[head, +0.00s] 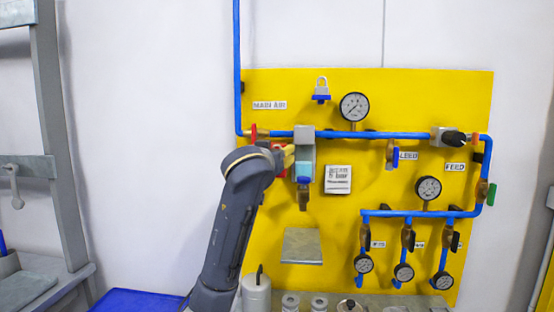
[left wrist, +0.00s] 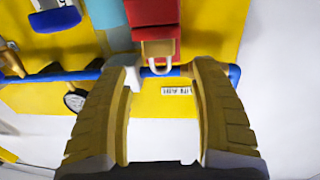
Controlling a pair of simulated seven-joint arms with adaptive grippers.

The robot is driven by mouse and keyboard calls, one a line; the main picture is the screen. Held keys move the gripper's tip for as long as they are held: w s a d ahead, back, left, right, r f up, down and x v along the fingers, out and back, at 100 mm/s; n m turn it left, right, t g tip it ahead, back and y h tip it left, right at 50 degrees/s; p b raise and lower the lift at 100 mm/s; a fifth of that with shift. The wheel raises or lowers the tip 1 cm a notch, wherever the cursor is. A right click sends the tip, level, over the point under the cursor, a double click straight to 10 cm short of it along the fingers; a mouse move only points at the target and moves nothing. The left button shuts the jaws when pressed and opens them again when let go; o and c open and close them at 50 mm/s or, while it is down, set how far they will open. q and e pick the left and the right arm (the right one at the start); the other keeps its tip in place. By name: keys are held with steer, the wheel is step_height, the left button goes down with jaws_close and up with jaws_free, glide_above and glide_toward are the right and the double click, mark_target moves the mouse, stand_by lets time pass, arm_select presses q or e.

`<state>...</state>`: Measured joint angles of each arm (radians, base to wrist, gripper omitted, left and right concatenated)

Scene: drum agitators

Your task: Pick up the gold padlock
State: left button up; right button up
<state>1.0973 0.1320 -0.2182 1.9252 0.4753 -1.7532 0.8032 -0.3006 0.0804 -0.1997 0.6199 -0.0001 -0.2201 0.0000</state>
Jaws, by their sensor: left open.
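My left gripper (head: 288,157) is in front of the yellow board, below the blue pipe and close to the grey regulator. In the left wrist view its ridged tan fingers (left wrist: 163,75) are spread, with nothing clasped between them. My right gripper is not in view.
A small grey shelf (head: 302,246) is below the regulator (head: 304,150). Jars stand along the bottom. A grey metal frame (head: 48,130) is at the left.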

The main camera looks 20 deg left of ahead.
arm_select(q)
steer(key=w, duration=0.3)
steer(key=shift+w+a+f, duration=0.1)
steer(key=shift+a+f, duration=0.15)
steer(key=shift+w, duration=0.9)
steer(key=shift+c, duration=0.5)
jaws_close()
